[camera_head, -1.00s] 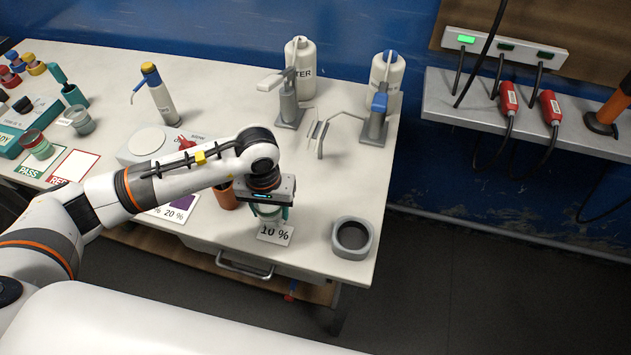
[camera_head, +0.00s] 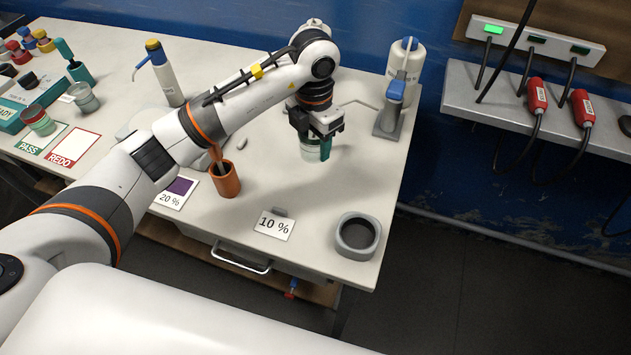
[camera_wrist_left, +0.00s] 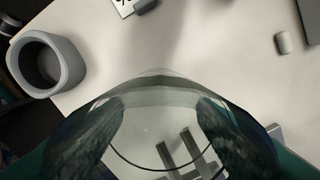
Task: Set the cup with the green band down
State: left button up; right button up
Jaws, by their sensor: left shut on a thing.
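My left gripper (camera_head: 322,143) is shut on a clear cup (camera_head: 309,152) over the back middle of the white table. The cup looks upright, and I cannot tell whether its base touches the table. The teal fingers hide part of it, and its green band is hard to make out. In the left wrist view the clear cup (camera_wrist_left: 155,110) fills the space between the teal fingers, with grey metal bars showing through it. The 10 % card (camera_head: 274,224) lies in front with no cup on it. My right gripper is not in view.
A grey ring-shaped holder (camera_head: 345,247) stands at the front right corner. An orange cup (camera_head: 226,181) stands left of the 10 % card. A bottle (camera_head: 403,62) and a blue-topped stand (camera_head: 390,112) are at the back right.

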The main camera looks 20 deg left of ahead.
aim_at(315, 180)
pick_arm(q)
jog(key=shift+w+d+r+n, duration=0.1)
jog(key=shift+r+n, duration=0.05)
jog(key=shift+n, duration=0.35)
jog(key=shift+f, duration=0.25)
jog(key=shift+n, duration=0.3)
notch_tip(315, 180, down, 9)
jog(key=shift+f+p, duration=0.2)
jog(key=shift+p, duration=0.85)
jog(key=shift+f, duration=0.1)
jog(key=o, duration=1.1)
